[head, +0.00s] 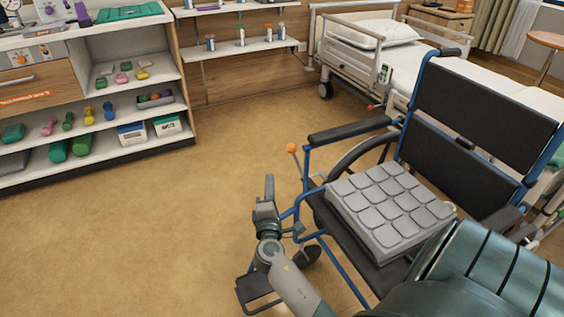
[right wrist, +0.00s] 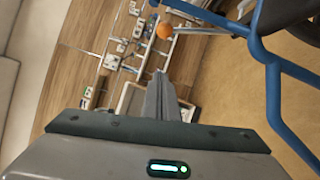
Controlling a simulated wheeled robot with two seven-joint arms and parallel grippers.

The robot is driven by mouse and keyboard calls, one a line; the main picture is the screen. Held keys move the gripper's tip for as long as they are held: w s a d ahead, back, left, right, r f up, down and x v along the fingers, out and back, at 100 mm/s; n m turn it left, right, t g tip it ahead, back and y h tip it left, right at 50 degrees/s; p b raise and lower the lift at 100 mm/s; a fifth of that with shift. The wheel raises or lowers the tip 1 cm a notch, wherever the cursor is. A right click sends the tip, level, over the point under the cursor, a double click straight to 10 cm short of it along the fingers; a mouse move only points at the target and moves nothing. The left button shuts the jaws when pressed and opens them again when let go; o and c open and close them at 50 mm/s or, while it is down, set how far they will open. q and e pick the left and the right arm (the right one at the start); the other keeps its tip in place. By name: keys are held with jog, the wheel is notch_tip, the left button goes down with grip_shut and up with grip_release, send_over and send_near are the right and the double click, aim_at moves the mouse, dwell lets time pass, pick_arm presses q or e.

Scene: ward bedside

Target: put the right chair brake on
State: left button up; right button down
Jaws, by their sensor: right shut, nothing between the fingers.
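The wheelchair (head: 465,105) has a blue frame and black seat and back, and stands at the right in the head view. A brake lever with an orange knob (head: 291,148) rises by the front end of its picture-left armrest. The knob also shows in the right wrist view (right wrist: 164,30), beyond the fingertips. My right gripper (head: 269,182) is shut and empty, fingers pointing up, a little left of and below the knob in the head view. It appears apart from the lever. My left gripper is out of view.
A grey segmented cushion (head: 390,205) lies on the chair seat. A bed (head: 350,60) stands behind the chair. Shelves (head: 100,110) with dumbbells and boxes stand at the left. The brown floor (head: 130,230) between is clear. A footrest (head: 258,290) sits below my right gripper.

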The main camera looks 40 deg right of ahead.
jog(key=shift+w+r, duration=0.1)
dwell(0.3)
